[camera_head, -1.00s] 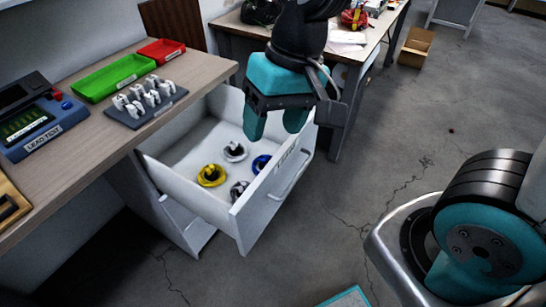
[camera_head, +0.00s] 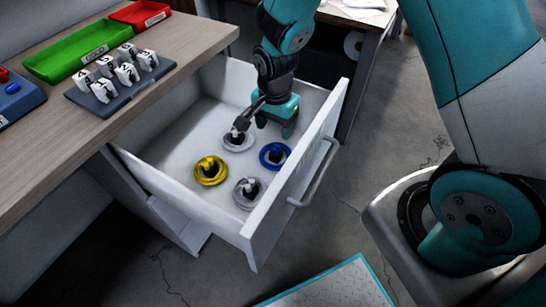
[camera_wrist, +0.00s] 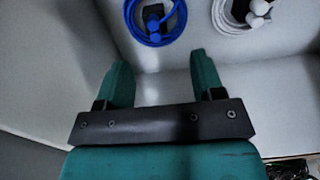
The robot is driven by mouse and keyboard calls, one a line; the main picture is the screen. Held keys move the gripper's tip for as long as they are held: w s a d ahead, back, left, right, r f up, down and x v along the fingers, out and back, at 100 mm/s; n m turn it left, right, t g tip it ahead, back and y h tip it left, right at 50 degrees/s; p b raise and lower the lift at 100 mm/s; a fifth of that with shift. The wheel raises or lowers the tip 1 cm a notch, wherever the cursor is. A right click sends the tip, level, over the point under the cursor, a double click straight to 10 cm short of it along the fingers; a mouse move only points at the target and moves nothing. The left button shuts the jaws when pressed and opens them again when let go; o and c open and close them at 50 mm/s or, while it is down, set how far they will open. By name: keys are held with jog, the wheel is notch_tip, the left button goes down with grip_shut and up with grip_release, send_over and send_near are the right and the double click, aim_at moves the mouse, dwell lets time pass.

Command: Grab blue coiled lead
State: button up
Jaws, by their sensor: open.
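The blue coiled lead (camera_head: 275,155) lies on the floor of the open white drawer (camera_head: 180,140), near its front panel. In the wrist view the blue lead (camera_wrist: 154,38) is at the top centre, a ring around a dark middle piece, beyond the fingertips. My gripper (camera_head: 270,122) is open and empty inside or just above the drawer, behind the blue lead in the head view. In the wrist view its teal fingers (camera_wrist: 163,72) are apart, with bare drawer surface between them. No contact with the lead shows.
A yellow lead (camera_head: 210,178) and grey-white leads (camera_head: 249,203) (camera_head: 237,141) lie close by in the drawer. The drawer's front panel (camera_head: 310,155) and side walls stand around them. The desk (camera_head: 160,95) holds a green tray (camera_head: 80,52), a red tray (camera_head: 140,14) and a connector rack.

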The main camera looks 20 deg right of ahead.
aim_at(276, 148)
notch_tip(276, 148, down, 2)
jog(key=shift+f, duration=0.2)
jog(key=shift+s+f+b, duration=0.25)
jog(key=shift+f, duration=1.15)
jog(key=shift+s+f+b, duration=0.2)
jog(key=shift+f, duration=1.15)
jog(key=c, duration=1)
